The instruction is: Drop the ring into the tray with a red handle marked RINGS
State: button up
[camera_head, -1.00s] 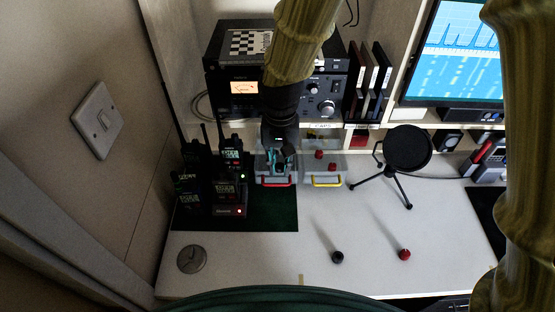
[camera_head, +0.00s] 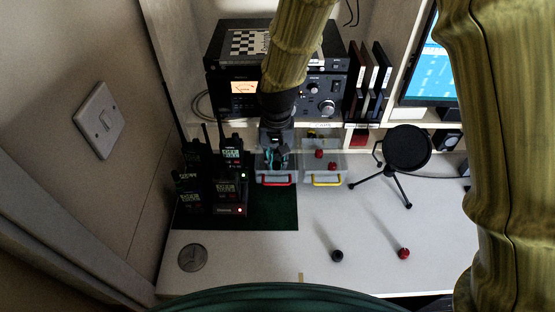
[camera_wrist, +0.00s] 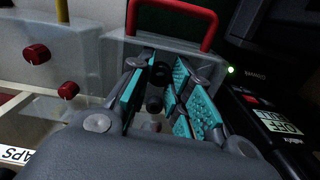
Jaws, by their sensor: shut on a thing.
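The clear tray with a red handle (camera_head: 276,183) stands below the shelf, on the back edge of the green mat; its red handle also shows in the wrist view (camera_wrist: 208,36). I cannot read a RINGS mark on it. My gripper (camera_head: 274,161) points down over this tray. In the wrist view my gripper (camera_wrist: 158,82) has its teal pads closed on a small black ring (camera_wrist: 160,72). Another dark round shape (camera_wrist: 155,103) shows between the fingers; I cannot tell whether it is part of the ring. The fingers hide much of the tray's inside.
A tray with a yellow handle (camera_head: 326,184) stands right beside it, holding red caps. Radios (camera_head: 228,182) stand close on the left. A microphone on a stand (camera_head: 407,148) is to the right. A black piece (camera_head: 337,256) and a red piece (camera_head: 404,254) lie on the open desk.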

aim_at(277, 164)
jog(key=shift+f, duration=0.6)
jog(key=o, duration=0.8)
jog(key=shift+o, duration=0.2)
notch_tip(277, 164, up, 13)
jog(key=shift+r, duration=0.1)
dwell(0.4)
